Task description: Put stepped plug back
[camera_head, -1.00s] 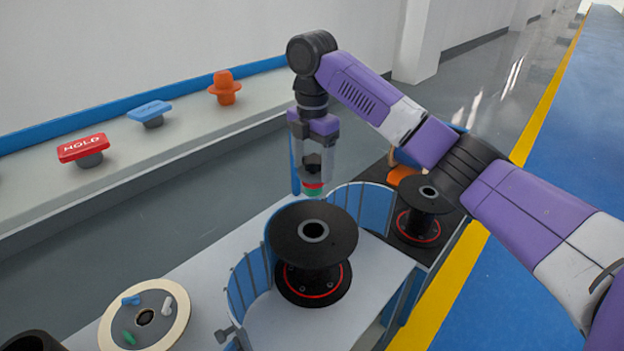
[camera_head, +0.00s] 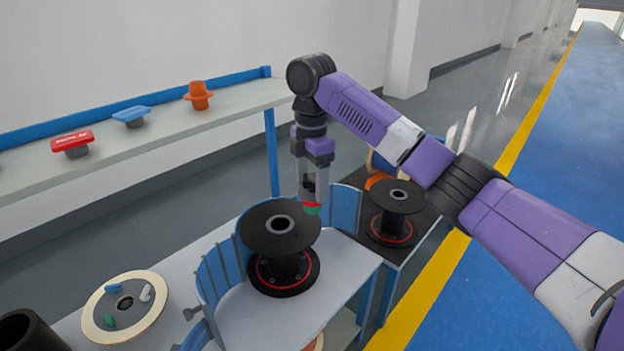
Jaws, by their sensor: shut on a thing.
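My gripper (camera_head: 312,199) points straight down in the middle of the view. It is shut on a small red and green piece (camera_head: 312,209), whose shape is mostly hidden by the fingers. I cannot tell from its outline whether this is the stepped plug. It appears beside the right rim of the large black spool (camera_head: 258,236), and I cannot tell its height above the table. An orange stepped piece (camera_head: 198,97) stands on the back shelf (camera_head: 225,110), apart from my gripper.
The shelf also holds a blue plate piece (camera_head: 131,115) and a red lettered piece (camera_head: 73,143). Blue curved guards (camera_head: 344,207) flank the spool. A second black spool (camera_head: 396,203) stands right. A pale-rimmed disc (camera_head: 93,328) with small coloured pieces lies front left.

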